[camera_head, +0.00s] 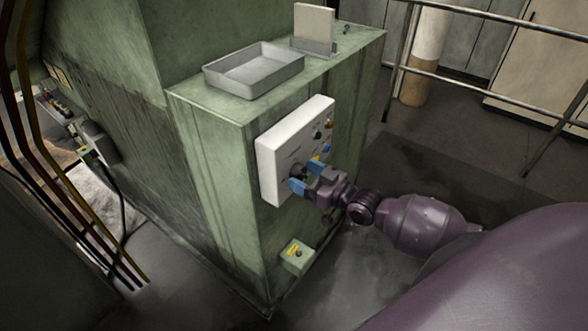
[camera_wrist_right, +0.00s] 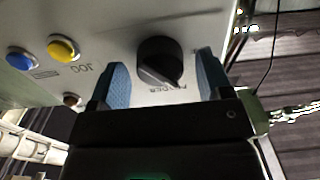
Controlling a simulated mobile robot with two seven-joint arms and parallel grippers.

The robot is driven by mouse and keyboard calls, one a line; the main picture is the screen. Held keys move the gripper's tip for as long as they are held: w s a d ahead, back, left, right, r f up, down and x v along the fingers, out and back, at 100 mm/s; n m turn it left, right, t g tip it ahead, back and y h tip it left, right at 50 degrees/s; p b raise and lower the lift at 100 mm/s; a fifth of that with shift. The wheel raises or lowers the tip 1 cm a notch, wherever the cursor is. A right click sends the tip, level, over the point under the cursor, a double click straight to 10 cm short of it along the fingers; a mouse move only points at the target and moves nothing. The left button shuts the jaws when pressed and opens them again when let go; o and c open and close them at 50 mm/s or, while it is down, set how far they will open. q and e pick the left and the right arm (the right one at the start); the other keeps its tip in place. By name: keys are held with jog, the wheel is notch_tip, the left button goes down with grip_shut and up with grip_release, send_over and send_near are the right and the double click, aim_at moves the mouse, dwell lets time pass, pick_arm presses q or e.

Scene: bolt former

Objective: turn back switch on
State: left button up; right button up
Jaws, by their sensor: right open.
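A white control panel box (camera_head: 279,172) is fixed to the side of the green machine. Its black rotary switch (camera_wrist_right: 160,61) shows in the right wrist view, with a label reading POWER upside down beside it. My right gripper (camera_wrist_right: 160,85) is open, with its blue fingers on either side of the knob. Whether the fingers touch the knob I cannot tell. In the head view my right gripper (camera_head: 306,180) is at the panel's lower part and partly hides the knob. My left gripper is not in view.
A yellow button (camera_wrist_right: 63,48) and a blue button (camera_wrist_right: 20,59) sit beside the knob, near a JOG label. A grey tray (camera_head: 254,70) rests on the green machine (camera_head: 230,215). A small box (camera_head: 297,257) is mounted below the panel. A metal railing (camera_head: 470,72) stands behind.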

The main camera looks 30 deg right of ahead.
jog(key=c, duration=1.2)
jog(key=shift+o, duration=0.2)
jog(key=m, duration=0.7)
jog(key=shift+m, duration=0.4)
jog(key=o, duration=1.2)
jog(key=shift+c, duration=0.2)
jog(key=p+v, duration=0.1)
jog(key=v, duration=0.7)
